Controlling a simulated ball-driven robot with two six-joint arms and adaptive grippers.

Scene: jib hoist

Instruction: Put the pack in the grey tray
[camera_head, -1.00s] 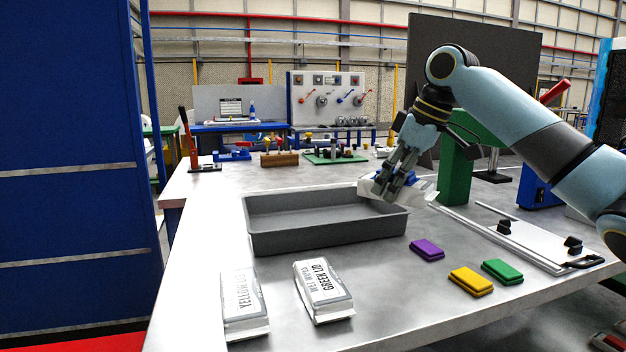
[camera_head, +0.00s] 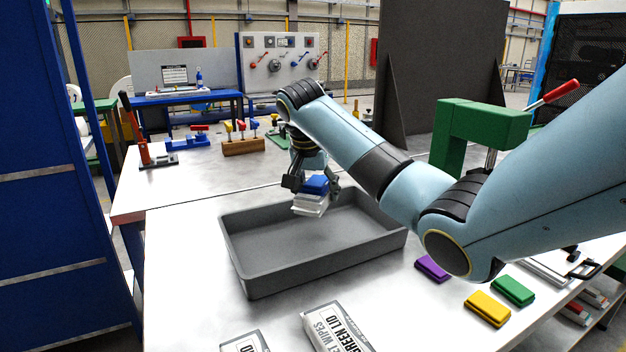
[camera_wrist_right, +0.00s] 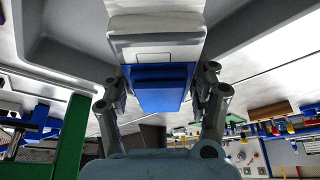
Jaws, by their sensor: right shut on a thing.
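My right gripper (camera_head: 314,184) is shut on a white pack (camera_head: 310,205) with a blue lid (camera_head: 316,185). It holds the pack over the grey tray (camera_head: 262,283), near the far side of the tray's opening. In the right wrist view the gripper's fingers (camera_wrist_right: 163,100) sit on both sides of the blue lid, and the white body of the pack (camera_wrist_right: 155,45) is beyond it. The tray's grey wall (camera_wrist_right: 75,20) shows behind the pack there. The inside of the tray looks empty. My left gripper is not in view.
Two white wipes packs lie at the table's front, one marked GREEN LID (camera_head: 338,328), the other cut off (camera_head: 245,342). Purple (camera_head: 432,268), yellow (camera_head: 487,308) and green (camera_head: 513,290) lids lie right of the tray. A green press (camera_head: 480,125) stands at the right.

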